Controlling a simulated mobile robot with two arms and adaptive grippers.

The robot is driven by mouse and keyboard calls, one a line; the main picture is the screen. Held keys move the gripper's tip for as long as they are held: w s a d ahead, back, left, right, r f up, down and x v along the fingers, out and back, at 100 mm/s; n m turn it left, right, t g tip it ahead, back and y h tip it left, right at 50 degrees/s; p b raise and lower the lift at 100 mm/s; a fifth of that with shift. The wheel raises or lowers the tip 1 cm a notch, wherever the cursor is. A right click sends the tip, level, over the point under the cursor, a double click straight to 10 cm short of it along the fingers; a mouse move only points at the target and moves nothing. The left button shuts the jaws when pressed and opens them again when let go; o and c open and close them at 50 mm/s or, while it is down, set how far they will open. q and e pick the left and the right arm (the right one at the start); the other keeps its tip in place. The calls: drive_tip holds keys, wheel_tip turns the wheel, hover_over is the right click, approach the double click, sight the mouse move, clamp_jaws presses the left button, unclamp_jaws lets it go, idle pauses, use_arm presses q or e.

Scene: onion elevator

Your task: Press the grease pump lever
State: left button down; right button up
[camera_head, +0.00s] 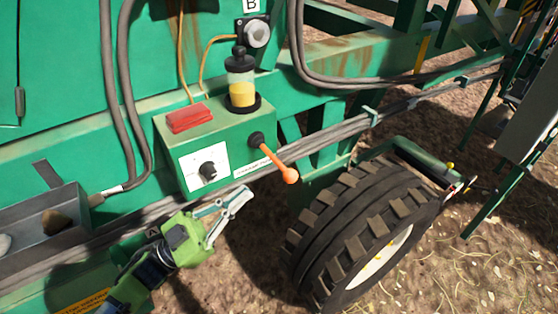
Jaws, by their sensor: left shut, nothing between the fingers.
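The grease pump is a green box (222,142) on the side of the green machine. Its lever (276,162) is an orange rod with a round orange knob, sticking out from a black pivot on the right of the box and slanting down to the right. A clear reservoir (241,88) with yellow grease and a black cap stands on top. My left gripper (240,196) is shut and empty, below the box and to the left of the lever knob, apart from it in the picture. My right gripper is not in view.
A black dial (208,170) on a white plate is on the box front, and a red block (188,118) is on top. A large tyre (362,228) stands to the right. A grey tray (42,232) is at the left. Hoses run along the machine.

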sight(281, 164)
use_arm(q)
drive_tip(key=s+r+p+x, duration=0.1)
drive_tip(key=p+x, duration=0.5)
drive_tip(key=x, duration=0.5)
drive_tip(key=shift+m+g+h, duration=0.3)
drive_tip(key=shift+w+a+f, duration=0.1)
drive_tip(key=shift+w+f, duration=0.05)
drive_tip(key=shift+f, duration=0.95)
drive_tip(key=shift+w+f, duration=0.2)
drive_tip(key=shift+f, duration=0.9)
wheel_tip(281, 164, down, 8)
drive_tip(key=m+g+b, duration=0.5)
drive_tip(key=m+b, duration=0.4)
drive_tip(key=b, duration=0.4)
drive_tip(key=shift+w+a+f+g+h, duration=0.15)
drive_tip(key=shift+w+a+g+h, duration=0.15)
drive_tip(key=shift+w+a+g, duration=0.15)
